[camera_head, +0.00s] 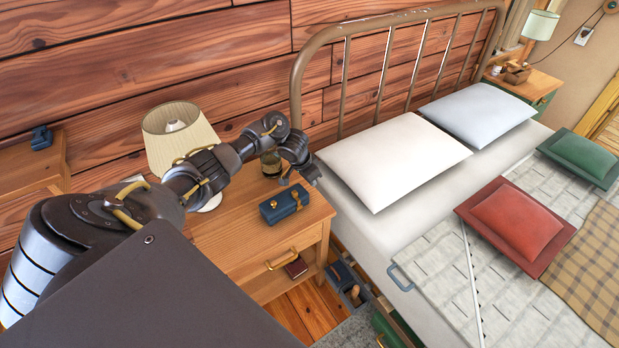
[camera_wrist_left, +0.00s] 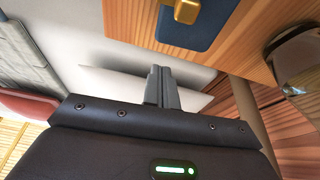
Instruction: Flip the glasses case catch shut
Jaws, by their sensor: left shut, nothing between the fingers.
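The glasses case (camera_head: 284,206) is a small dark blue box with brass fittings, lying on the wooden nightstand (camera_head: 240,235). Its lid looks down. Part of the case (camera_wrist_left: 185,32) shows at the top of the left wrist view, with a brass catch (camera_wrist_left: 187,10) on it, cut off by the frame edge. I cannot tell the catch's exact position. My left gripper (camera_head: 311,174) is above and behind the case, near the nightstand's bed side, apart from it. Its fingers (camera_wrist_left: 160,75) are together and empty. My right gripper is not in view.
A lamp (camera_head: 178,135) and a dark jar (camera_head: 271,164) stand at the back of the nightstand, close to my left arm. The bed with a white pillow (camera_head: 395,160) and its metal headboard (camera_head: 345,75) are just right. The nightstand's front top is clear.

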